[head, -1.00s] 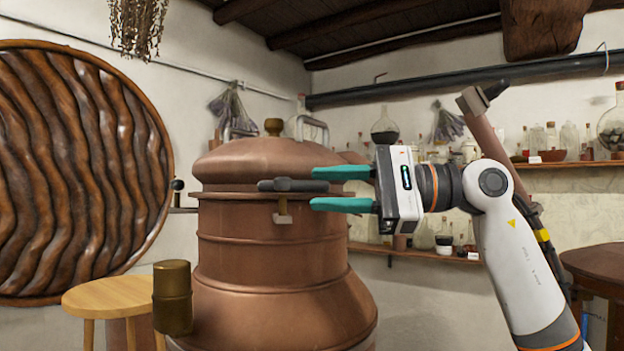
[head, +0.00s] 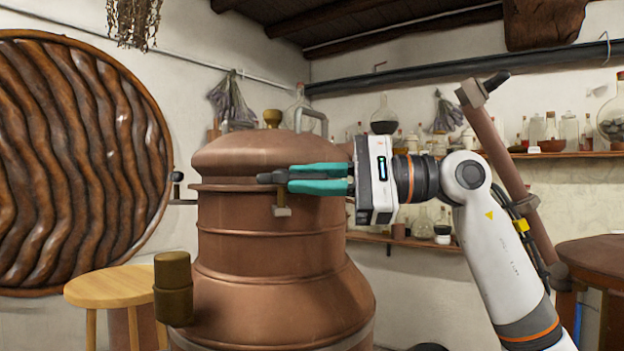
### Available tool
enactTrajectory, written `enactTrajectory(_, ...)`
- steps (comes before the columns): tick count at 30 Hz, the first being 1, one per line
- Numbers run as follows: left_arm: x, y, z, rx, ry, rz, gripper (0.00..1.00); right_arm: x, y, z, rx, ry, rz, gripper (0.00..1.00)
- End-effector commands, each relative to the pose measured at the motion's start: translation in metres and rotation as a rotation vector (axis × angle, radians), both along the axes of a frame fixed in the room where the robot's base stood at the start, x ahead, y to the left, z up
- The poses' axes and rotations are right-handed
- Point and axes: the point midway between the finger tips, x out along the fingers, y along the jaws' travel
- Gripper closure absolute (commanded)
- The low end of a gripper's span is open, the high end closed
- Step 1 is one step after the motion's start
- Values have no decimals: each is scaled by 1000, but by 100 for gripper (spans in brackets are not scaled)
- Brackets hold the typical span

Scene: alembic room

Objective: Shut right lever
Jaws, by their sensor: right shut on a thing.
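The copper alembic (head: 268,240) stands in the middle of the head view with its domed lid on top. The right lever (head: 268,177) is a dark handle at the lid's rim on the front, lying roughly level, with a pale latch piece (head: 282,211) hanging below it. My right gripper (head: 292,179) comes in from the right, its two teal fingers close together on the lever. The fingers hide much of the lever. Another dark lever (head: 178,177) sticks out at the alembic's left side. My left gripper is not in view.
A dark round table (head: 600,262) is at the right. Shelves with glass bottles (head: 570,155) line the back wall.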

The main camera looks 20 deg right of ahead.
Motion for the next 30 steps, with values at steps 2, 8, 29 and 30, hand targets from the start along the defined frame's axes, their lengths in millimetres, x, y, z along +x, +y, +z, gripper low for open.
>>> enactTrajectory(2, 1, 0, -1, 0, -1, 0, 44, 0, 0, -1, -3, 1, -11, 100)
enactTrajectory(8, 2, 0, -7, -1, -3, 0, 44, -4, 1, -3, -6, -3, -87, 100)
enactTrajectory(29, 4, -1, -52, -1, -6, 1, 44, -23, 20, -3, -3, -7, -704, 100)
enactTrajectory(30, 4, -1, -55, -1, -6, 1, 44, -23, 22, -4, -3, -6, -742, 100)
